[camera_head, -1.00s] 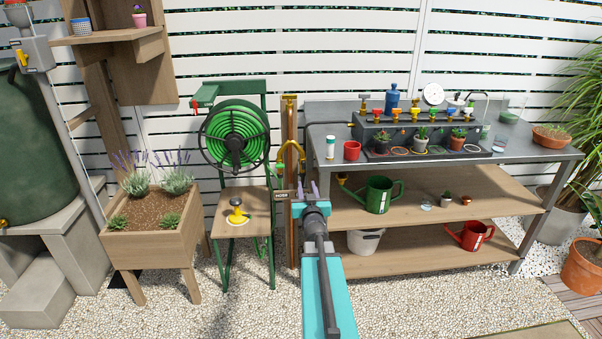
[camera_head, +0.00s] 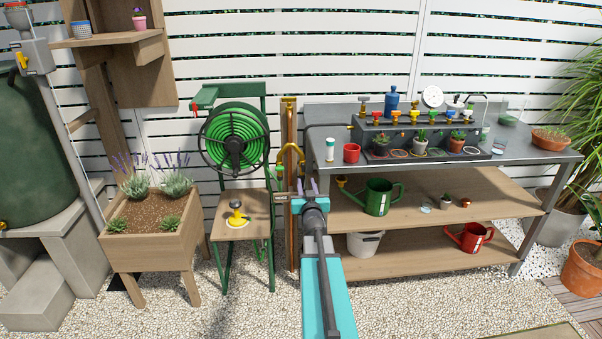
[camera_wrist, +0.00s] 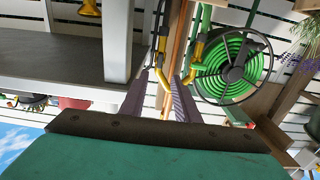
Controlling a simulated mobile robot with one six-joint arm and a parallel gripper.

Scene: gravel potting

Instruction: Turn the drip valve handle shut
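My gripper (camera_head: 308,188) is open and empty in front of the copper standpipe beside the bench's left end. In the wrist view, the two fingers of my gripper (camera_wrist: 160,88) stand apart, with yellow pipe parts (camera_wrist: 162,45) showing between and beyond them; contact cannot be told. A yellow curved fitting (camera_head: 288,152) is on the standpipe, just above my gripper in the head view. A row of small coloured valves (camera_head: 414,116) tops the dark rack on the bench. A yellow tap (camera_head: 341,181) hangs under the bench's left end. Which handle is the drip valve cannot be told.
A green hose reel (camera_head: 236,140) stands left of the standpipe, with a small wooden shelf (camera_head: 262,222) below it. The bench (camera_head: 530,155) fills the right, holding a green watering can (camera_head: 380,196) on its shelf. Open gravel (camera_head: 430,305) lies in front.

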